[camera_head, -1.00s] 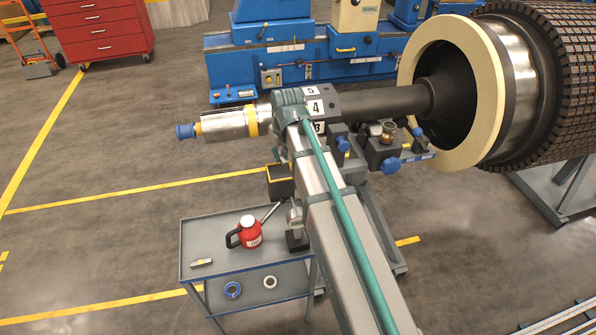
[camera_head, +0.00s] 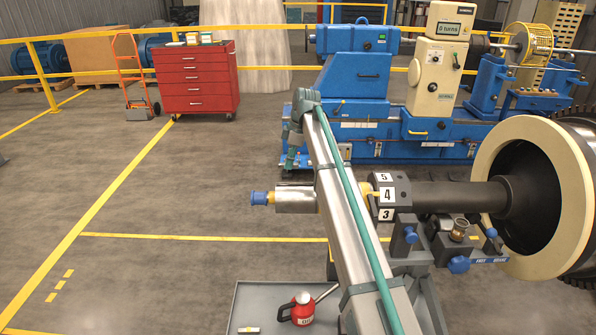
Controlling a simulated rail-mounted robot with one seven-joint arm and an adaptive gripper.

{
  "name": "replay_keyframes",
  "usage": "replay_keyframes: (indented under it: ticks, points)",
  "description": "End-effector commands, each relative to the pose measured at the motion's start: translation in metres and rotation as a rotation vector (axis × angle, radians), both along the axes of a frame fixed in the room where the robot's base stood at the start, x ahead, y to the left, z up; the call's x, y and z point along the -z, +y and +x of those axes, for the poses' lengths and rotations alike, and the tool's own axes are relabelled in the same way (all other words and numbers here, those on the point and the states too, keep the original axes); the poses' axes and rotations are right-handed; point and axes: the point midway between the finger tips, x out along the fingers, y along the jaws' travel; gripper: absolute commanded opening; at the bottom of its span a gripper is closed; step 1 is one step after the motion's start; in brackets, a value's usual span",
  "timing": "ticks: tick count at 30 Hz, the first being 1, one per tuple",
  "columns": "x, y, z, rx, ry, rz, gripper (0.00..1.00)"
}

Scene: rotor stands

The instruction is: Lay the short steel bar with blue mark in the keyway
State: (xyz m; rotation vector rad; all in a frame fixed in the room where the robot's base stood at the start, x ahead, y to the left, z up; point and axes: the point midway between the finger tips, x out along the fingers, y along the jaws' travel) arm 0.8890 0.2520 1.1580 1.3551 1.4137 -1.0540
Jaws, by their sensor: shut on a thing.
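My gripper (camera_head: 291,158) hangs at the far end of my arm, above and behind the shaft's end in the picture. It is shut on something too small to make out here. The shaft's bright steel end (camera_head: 295,199) has a blue tip (camera_head: 260,198) and points left; my arm crosses in front of part of it. I cannot make out the keyway. A short steel bar (camera_head: 248,330) lies on the grey cart (camera_head: 245,296) at the bottom edge; its mark is unclear.
A red oil can (camera_head: 301,309) stands on the cart. A dark collar (camera_head: 398,190) numbered 3, 4, 5 sits on the shaft, left of the large rotor (camera_head: 535,195). A blue machine (camera_head: 360,135) and a red tool cabinet (camera_head: 195,78) stand behind.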

Motion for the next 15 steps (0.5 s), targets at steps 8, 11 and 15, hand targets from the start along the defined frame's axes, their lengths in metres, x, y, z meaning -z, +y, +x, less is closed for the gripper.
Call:
replay_keyframes:
  ticks: [8, 11, 15]
  points:
    - [0.011, 0.0, 0.0, -0.008, 0.0, 0.001, 0.0]
    - [0.019, 0.0, 0.0, -0.007, 0.0, 0.0, 0.0]
    - [0.031, 0.0, 0.0, -0.007, 0.0, 0.0, 0.0]
